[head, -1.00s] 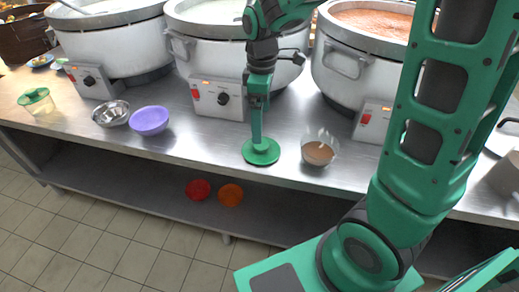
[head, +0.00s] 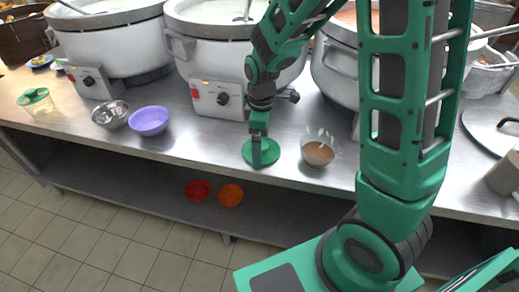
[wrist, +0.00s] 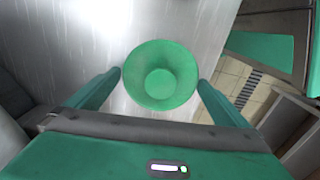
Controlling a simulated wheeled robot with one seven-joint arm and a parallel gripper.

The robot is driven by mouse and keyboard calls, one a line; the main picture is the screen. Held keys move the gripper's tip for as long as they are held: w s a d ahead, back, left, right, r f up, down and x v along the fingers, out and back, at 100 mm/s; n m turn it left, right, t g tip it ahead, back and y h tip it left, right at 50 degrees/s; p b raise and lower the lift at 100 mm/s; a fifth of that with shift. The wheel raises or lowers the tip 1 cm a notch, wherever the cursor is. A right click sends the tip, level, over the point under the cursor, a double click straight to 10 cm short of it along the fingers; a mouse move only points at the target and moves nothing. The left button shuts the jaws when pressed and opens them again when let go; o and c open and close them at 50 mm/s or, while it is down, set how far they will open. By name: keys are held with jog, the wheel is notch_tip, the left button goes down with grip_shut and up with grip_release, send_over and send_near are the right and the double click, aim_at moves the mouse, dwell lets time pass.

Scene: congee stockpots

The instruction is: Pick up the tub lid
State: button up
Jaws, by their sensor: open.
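The tub lid is a round green lid (head: 248,157) with a raised round middle, lying flat on the steel counter. In the wrist view the lid (wrist: 160,104) sits centred between my two green fingers. My gripper (head: 259,150) is open, pointing down at the lid, with a finger covering part of it in the head view. In the wrist view my gripper (wrist: 160,79) has a fingertip near each side of the lid. I cannot tell whether the fingers touch it. A clear tub (head: 45,108) with a green top stands at the far left.
A clear cup of brown food (head: 318,153) stands close right of the lid. A purple bowl (head: 148,121) and a metal bowl (head: 110,115) are to the left. Large white stockpots (head: 205,60) line the back. Red (head: 198,190) and orange (head: 230,195) bowls sit on the lower shelf.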

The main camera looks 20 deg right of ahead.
jog(key=c, duration=0.7)
jog(key=shift+r, duration=0.2)
